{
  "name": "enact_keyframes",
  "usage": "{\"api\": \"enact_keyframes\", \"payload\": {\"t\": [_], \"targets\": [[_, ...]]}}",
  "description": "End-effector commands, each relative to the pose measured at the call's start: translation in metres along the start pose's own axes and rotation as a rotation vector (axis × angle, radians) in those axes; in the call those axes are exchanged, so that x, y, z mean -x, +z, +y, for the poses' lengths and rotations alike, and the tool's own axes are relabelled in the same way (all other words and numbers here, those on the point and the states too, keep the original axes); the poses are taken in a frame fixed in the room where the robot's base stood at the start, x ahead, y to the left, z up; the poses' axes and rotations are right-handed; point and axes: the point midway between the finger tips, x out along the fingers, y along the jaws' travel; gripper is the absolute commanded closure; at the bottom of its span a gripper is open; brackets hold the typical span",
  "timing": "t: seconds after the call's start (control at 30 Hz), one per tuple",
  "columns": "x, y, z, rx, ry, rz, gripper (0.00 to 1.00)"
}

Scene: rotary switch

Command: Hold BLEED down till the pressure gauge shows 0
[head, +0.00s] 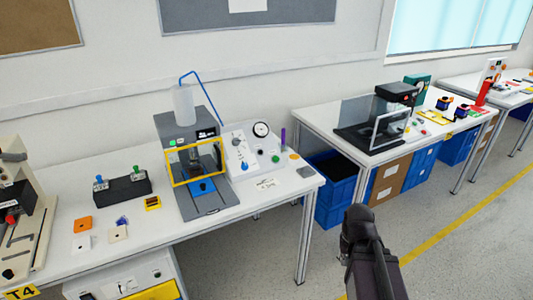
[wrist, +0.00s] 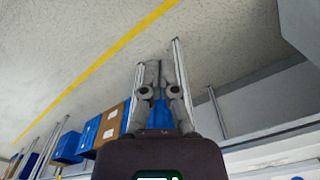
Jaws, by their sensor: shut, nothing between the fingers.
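A sloped white control panel (head: 252,160) stands on the near table, right of a grey machine. It carries a round pressure gauge (head: 261,129) with a white face; its needle is too small to read. A blue control (head: 245,166) and a green one (head: 276,158) sit on the panel's lower part. The labels are illegible, so I cannot tell which control is BLEED. In the wrist view my gripper (wrist: 159,85) is shut and empty, over the floor and away from the panel. The panel and gauge cannot be made out in the wrist view.
The grey machine (head: 187,150) with a yellow-framed guard stands beside the panel. A purple upright item (head: 283,138) is at its right. A second table (head: 340,118) stands farther right, with blue bins (head: 335,188) below.

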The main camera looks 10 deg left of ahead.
Motion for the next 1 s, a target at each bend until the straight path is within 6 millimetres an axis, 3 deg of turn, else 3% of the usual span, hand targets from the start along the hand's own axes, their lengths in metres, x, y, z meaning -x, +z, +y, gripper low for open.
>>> {"api": "enact_keyframes", "payload": {"t": [0.17,0.33,0.37,0.47,0.67,1.0], "targets": [[0.000,-0.002,-0.001,-0.003,0.000,0.006,1.00],[0.001,-0.021,-0.007,-0.024,-0.004,0.056,1.00],[0.001,-0.027,-0.020,-0.027,-0.006,0.071,1.00],[0.003,-0.054,-0.033,-0.060,-0.018,0.145,1.00],[0.015,-0.130,-0.064,-0.168,-0.080,0.361,1.00],[0.065,-0.264,-0.144,-0.382,-0.334,0.765,1.00]]}}
